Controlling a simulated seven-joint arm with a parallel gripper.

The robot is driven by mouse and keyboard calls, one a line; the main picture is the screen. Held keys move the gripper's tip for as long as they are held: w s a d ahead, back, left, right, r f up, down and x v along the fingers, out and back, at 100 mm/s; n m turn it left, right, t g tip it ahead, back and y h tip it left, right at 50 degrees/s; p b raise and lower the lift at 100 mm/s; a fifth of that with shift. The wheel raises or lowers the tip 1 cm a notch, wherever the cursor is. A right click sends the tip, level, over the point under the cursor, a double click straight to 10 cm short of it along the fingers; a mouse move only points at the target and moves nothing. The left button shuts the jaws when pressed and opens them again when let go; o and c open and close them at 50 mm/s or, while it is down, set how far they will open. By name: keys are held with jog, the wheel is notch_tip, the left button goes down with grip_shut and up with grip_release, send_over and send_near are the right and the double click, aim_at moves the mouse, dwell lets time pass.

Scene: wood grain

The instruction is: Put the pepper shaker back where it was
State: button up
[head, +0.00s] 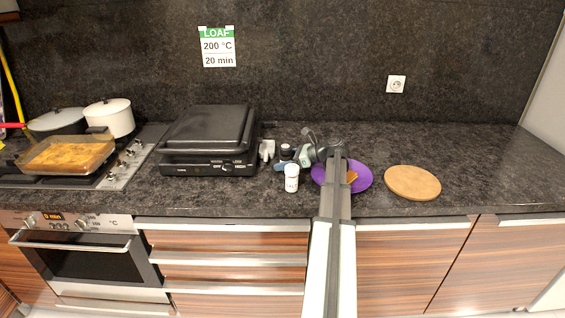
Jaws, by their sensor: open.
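Two small shakers stand on the dark counter right of the black grill. One is a white shaker (291,179), upright near the counter's front. The other is a small dark-topped shaker (286,149), farther back and partly hidden. I cannot read labels, so which one is pepper is not certain; the dark top suggests the rear one. My gripper (291,162) is open and points left, just behind the white shaker and in front of the dark-topped one. It appears to hold nothing. Whether a finger touches either shaker cannot be told.
A black grill (208,140) stands to the left. A purple plate (361,178) with a brown piece of food lies partly behind my arm. A round wooden board (412,182) lies farther right. A glass baking dish (66,156) and pots are on the stove. The far right counter is clear.

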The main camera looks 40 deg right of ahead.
jog(key=v, duration=1.1)
jog(key=shift+s, duration=0.1)
